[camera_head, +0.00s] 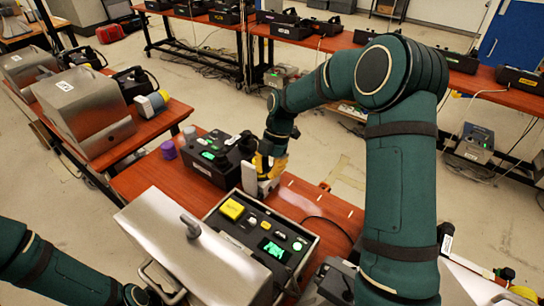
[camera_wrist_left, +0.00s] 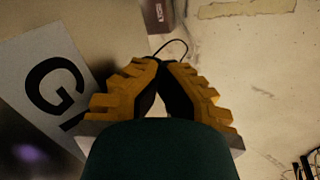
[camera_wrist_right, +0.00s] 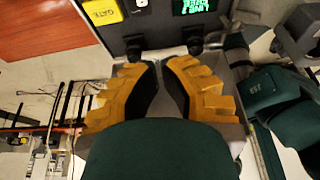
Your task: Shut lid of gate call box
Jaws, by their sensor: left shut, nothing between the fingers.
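The gate call box (camera_head: 258,232) stands on the table in front of me, with a dark panel, yellow label and lit green display. Its metal lid (camera_head: 165,248) stands open on the left, with a handle on it. In the right wrist view the yellow label reads GATE (camera_wrist_right: 103,12). My right gripper (camera_head: 268,168) is beyond the box's far edge; its fingers (camera_wrist_right: 161,66) are close together and I cannot tell if they meet. My left gripper (camera_wrist_left: 159,64) is shut and empty, beside a metal face with a large letter G (camera_wrist_left: 45,88). Its fingers are hidden in the head view.
A black call box (camera_head: 208,150) with a green display stands behind the gate box. A purple object (camera_head: 168,150) is beside it. Closed metal boxes (camera_head: 85,112) stand on the left table. My right arm spans the right side. Cables hang around the far tables.

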